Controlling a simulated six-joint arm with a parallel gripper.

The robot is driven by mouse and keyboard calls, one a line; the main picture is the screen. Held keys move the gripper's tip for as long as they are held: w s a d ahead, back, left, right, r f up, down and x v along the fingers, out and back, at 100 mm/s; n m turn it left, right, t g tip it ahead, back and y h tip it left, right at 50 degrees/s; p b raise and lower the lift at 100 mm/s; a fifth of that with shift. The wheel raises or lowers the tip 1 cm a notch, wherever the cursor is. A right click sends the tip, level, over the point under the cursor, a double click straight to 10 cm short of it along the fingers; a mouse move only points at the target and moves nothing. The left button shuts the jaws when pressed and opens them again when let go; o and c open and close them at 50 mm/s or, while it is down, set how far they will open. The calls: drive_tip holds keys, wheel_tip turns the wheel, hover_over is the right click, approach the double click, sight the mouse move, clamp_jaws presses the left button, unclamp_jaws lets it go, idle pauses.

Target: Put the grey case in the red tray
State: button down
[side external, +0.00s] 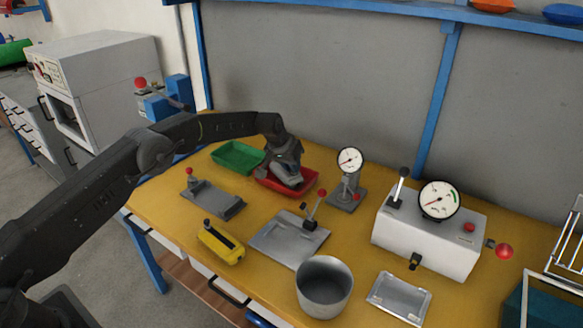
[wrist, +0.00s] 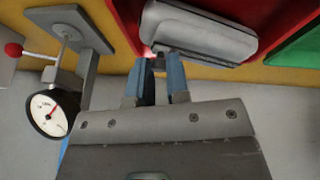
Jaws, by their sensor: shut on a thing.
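The grey case (wrist: 200,35) is a rounded grey block. In the wrist view it lies across the top, right at my fingertips, with the red tray (wrist: 128,18) behind and around it. In the side view the red tray (side external: 302,189) sits near the back of the yellow bench, and my gripper (side external: 287,178) is over it, pointing down. My gripper (wrist: 163,62) is shut on the case at its near edge. The case is at the tray; whether it touches the tray floor I cannot tell. My gripper hides much of the case in the side view.
A green tray (side external: 237,157) stands just left of the red tray. A dial gauge on a stand (side external: 348,178) is close on the right. A grey lever plate (side external: 290,238), a yellow tool (side external: 220,242) and a grey fixture (side external: 212,199) lie in front.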

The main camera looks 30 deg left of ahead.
drive_tip(key=shift+f, duration=0.5)
drive_tip(key=shift+f, duration=0.1)
drive_tip(key=c, duration=1.1)
unclamp_jaws()
drive_tip(key=shift+s+r, duration=0.15)
drive_tip(key=shift+r, duration=0.4)
drive_tip(key=v, duration=1.1)
